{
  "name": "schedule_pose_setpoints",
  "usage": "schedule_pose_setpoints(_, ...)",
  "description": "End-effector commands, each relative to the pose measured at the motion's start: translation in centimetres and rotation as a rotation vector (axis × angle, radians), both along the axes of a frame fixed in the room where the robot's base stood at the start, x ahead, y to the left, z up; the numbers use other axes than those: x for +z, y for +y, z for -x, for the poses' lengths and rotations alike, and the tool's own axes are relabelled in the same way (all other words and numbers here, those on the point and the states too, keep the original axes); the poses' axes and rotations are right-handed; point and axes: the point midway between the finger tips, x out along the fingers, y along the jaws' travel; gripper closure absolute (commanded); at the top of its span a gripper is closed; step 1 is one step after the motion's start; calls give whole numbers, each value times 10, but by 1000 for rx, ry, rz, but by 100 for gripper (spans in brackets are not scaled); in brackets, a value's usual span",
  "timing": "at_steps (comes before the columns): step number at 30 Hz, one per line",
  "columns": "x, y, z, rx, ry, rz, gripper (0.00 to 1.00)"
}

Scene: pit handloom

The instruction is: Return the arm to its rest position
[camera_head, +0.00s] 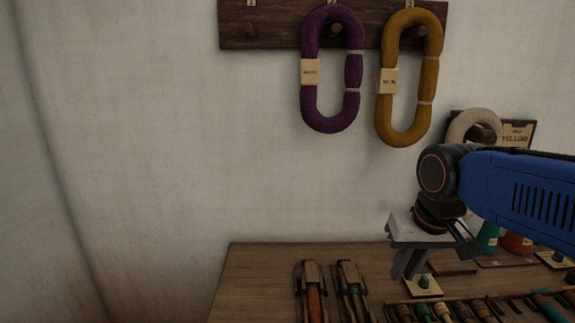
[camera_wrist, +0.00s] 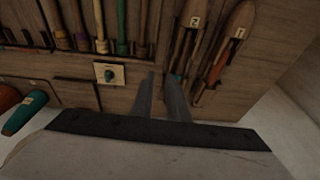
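My blue arm (camera_head: 520,195) reaches in from the right in the head view, bent down at a dark wrist joint. My gripper (camera_head: 406,272) points down above the wooden bench (camera_head: 255,285). In the wrist view its two grey fingers (camera_wrist: 161,82) stand a little apart with bare wood between them, so it is open and empty. It is apart from the two wooden shuttles, one with orange-red thread (camera_head: 313,290) and one with teal thread (camera_head: 353,290), which lie left of it. In the wrist view the shuttles carry tags 1 and 2.
A purple skein (camera_head: 309,98) and a mustard skein (camera_head: 430,75) hang from a dark wall rack (camera_head: 265,25). A row of wound bobbins (camera_head: 443,311), a small teal-knobbed plate (camera_head: 424,286) and cones (camera_head: 517,243) crowd the bench near and right of my gripper. The bench's left end is clear.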

Motion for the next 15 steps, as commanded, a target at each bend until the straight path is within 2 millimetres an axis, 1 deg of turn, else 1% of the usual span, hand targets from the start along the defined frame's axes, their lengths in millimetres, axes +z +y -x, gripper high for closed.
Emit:
schedule_pose_setpoints(1, -7, -9, 14, -4, -18, 2, 86)
schedule_pose_setpoints(3, -18, -18, 30, -5, -43, 6, 86)
schedule_pose_setpoints(9, -51, -39, 71, -5, -107, 24, 86)
schedule_pose_setpoints(12, -63, -44, 84, -5, -130, 33, 86)
schedule_pose_setpoints(15, -71, -48, 92, -4, -144, 38, 86)
